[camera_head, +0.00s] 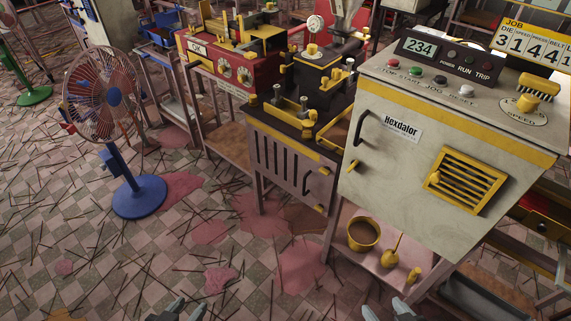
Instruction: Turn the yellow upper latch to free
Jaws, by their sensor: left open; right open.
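The yellow upper latch cannot be told for certain among several yellow fittings. Yellow parts show on the dark-topped machine (292,165) in the middle, including a yellow bracket (333,130) at its right edge beside the cabinet. The large cream cabinet (385,170) marked Hexdalor has a yellow louvred vent (468,180) with a small yellow knob (434,179). My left gripper (186,311) is open at the bottom edge, over the floor. My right gripper (386,312) is open at the bottom edge, below the cabinet. Both look empty, are mostly cut off, and stand apart from the machines.
A blue standing fan (138,196) is at the left. A yellow pot (363,234) and a yellow scoop (391,257) rest on the shelf under the cabinet. A red machine (228,72) stands behind. Thin sticks litter the tiled floor (120,265).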

